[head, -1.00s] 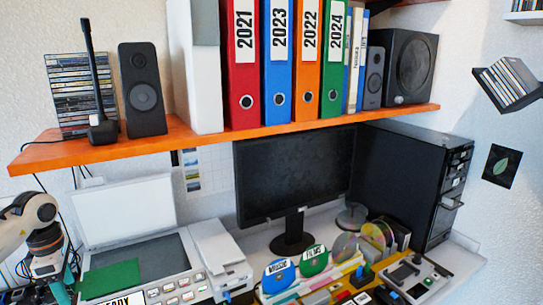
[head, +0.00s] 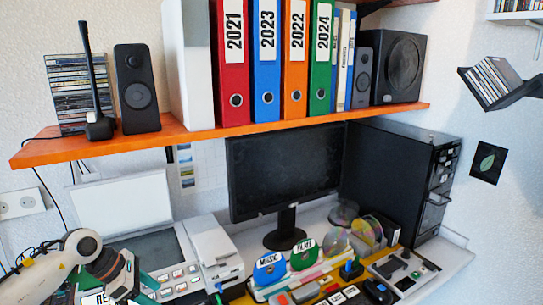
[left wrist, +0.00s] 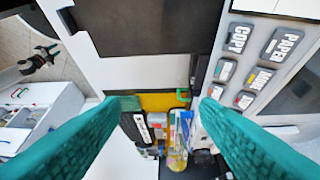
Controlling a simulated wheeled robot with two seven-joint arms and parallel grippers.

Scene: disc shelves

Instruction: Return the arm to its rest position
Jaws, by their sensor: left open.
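My left arm comes in at the lower left of the head view, and its left gripper (head: 142,284) is over the front of the printer-scanner, partly cut off by the bottom edge. In the left wrist view the two teal fingers of this left gripper (left wrist: 165,104) are spread wide apart with nothing held between them. Beyond the fingertips lie a yellow surface and small desk items. My right gripper is not identifiable in either view.
The printer-scanner (head: 150,243) stands by the left arm. Disc holders marked MUSIC (head: 270,268) and FILMS (head: 304,254) stand before the monitor (head: 283,175). The orange shelf (head: 220,133) with binders and speakers hangs above. A black computer tower (head: 400,180) stands at the right.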

